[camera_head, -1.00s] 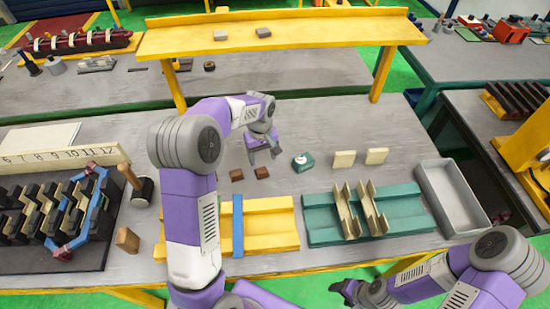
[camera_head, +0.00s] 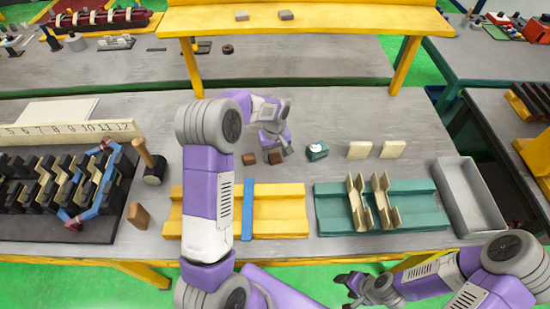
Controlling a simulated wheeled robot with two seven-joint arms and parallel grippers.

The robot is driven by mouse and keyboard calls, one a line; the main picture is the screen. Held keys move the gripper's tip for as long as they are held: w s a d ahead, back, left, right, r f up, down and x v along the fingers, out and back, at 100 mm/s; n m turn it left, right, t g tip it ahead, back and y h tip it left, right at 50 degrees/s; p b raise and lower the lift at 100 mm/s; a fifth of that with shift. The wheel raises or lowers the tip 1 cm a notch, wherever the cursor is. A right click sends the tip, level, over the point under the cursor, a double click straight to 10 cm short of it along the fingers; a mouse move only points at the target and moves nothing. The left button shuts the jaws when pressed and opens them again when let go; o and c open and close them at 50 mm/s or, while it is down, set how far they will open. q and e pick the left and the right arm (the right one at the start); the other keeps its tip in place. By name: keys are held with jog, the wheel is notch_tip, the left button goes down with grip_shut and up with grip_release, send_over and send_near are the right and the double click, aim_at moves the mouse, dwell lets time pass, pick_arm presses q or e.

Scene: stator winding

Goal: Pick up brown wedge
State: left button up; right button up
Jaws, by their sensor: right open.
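Two small brown wedges lie on the grey table, a left one (camera_head: 250,159) and a right one (camera_head: 277,158). My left gripper (camera_head: 275,153) is low over the right wedge, with its fingers apart and the wedge between or just below their tips. Whether the fingers touch it cannot be told. The left wedge lies apart, just left of the gripper. My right gripper (camera_head: 349,285) is open and empty, off the table's front edge at the bottom of the head view.
A teal-and-white object (camera_head: 317,150) stands close to the right of my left gripper. A yellow holder (camera_head: 279,213), a teal holder (camera_head: 413,207) and a grey tray (camera_head: 474,199) line the front. A hammer (camera_head: 151,165) stands at left.

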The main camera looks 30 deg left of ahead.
pick_arm(q)
jog(key=c, duration=1)
jog(key=shift+r, duration=0.1)
